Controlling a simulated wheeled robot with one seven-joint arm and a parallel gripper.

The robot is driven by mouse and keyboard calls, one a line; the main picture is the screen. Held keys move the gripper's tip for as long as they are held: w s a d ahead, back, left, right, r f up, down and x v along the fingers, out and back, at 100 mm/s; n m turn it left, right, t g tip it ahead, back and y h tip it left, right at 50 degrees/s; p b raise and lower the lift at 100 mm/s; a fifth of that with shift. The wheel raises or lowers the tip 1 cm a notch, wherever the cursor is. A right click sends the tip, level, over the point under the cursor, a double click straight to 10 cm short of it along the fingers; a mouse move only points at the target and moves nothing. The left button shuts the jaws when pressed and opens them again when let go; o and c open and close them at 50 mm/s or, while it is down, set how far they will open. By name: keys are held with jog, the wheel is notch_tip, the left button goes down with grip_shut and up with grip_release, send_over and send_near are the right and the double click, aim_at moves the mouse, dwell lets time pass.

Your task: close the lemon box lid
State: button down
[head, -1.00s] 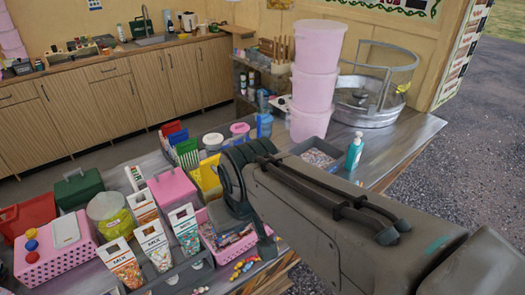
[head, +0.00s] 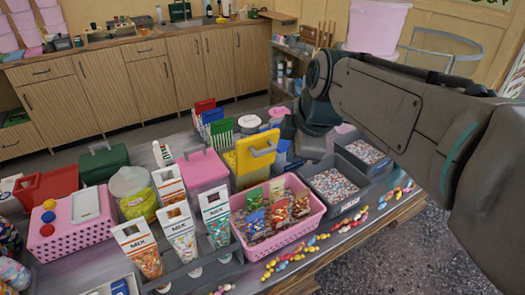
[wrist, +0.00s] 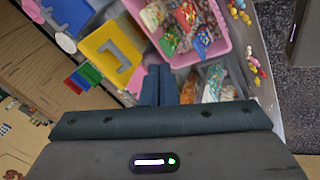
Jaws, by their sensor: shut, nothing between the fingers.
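The lemon box's yellow lid (head: 248,172) stands steeply raised in the head view, with its handle on the side facing the camera. My gripper's dark fingers (wrist: 158,85) are together and empty in the wrist view, apart from the lid. In the head view my gripper is up and right of the lid, its fingertips hard to make out.
A pink basket (head: 316,221) of sweet packets stands in front of the lid. Grey trays (head: 345,205) of sweets lie to its right. A pink box (head: 203,168) and MIX cartons (head: 178,228) stand to the left. Loose sweets lie along the counter's front edge.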

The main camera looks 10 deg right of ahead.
aim_at(271, 151)
jog(key=w+f+n, duration=0.2)
jog(key=w+f, duration=0.1)
jog(key=w+f+n, duration=0.2)
jog(key=w+f, duration=0.1)
jog(key=w+a+f+n+b, duration=0.1)
jog(key=w+f+n, duration=0.1)
jog(key=w+f, duration=0.1)
jog(key=shift+w, duration=0.55)
jog(key=shift+w+a, duration=0.3)
jog(key=shift+w, duration=0.45)
jog(key=shift+r+p, duration=0.2)
jog(key=shift+p, duration=0.15)
